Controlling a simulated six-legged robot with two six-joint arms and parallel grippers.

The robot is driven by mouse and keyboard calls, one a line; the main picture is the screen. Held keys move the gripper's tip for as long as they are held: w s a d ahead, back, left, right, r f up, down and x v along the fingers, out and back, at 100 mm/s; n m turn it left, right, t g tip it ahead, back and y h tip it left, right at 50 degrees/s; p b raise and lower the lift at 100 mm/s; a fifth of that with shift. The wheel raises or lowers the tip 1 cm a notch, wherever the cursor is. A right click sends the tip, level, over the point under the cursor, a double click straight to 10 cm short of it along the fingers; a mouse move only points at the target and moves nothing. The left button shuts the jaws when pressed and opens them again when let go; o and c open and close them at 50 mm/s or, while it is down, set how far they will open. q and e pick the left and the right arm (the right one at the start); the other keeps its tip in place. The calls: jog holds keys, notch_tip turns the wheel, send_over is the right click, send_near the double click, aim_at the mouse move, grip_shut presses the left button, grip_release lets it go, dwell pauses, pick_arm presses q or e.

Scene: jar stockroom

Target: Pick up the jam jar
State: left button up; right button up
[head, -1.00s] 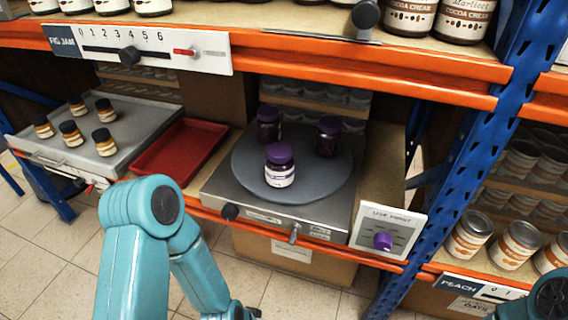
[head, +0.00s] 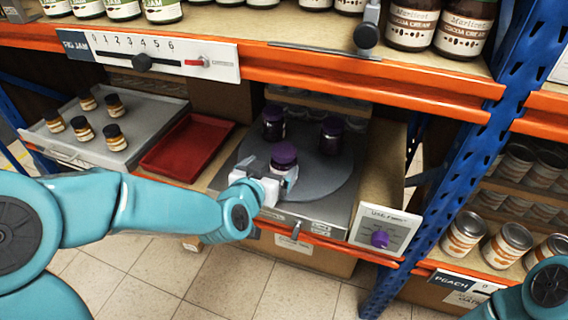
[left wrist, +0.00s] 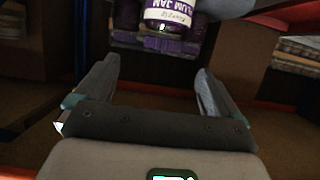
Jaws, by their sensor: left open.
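Three jam jars with purple lids stand upright on a round grey turntable (head: 335,188). The front jar (head: 284,156) is nearest my left gripper, with a back left jar (head: 273,122) and a back right jar (head: 332,136) behind it. My left gripper (head: 274,174) is open at the turntable's front edge, its fingers close to the front jar and hiding part of it. In the left wrist view, the jar's plum jam label (left wrist: 170,14) is upside down at the top, beyond the open fingers (left wrist: 152,80). My right gripper is out of view.
A red tray (head: 187,148) lies left of the turntable, and a grey tray (head: 150,112) with several amber jars is farther left. An orange shelf beam (head: 380,88) runs above. A blue post (head: 465,170) and a purple-knobbed panel (head: 385,230) stand to the right.

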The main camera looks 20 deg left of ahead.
aim_at(281, 158)
pick_arm(q)
jog(key=b+x, duration=0.1)
jog(key=x, duration=0.6)
jog(key=shift+w+f, duration=0.25)
jog(key=shift+w, duration=0.05)
jog(key=b+x, duration=0.1)
jog(key=x, duration=0.4)
jog(key=shift+a+f+b, duration=0.15)
jog(key=shift+a+b, duration=0.05)
jog(key=shift+b, duration=0.15)
jog(key=shift+w, duration=0.1)
jog(key=c, duration=1.6)
notch_tip(281, 158, up, 10)
jog(key=p, duration=0.5)
jog(key=shift+p, duration=0.3)
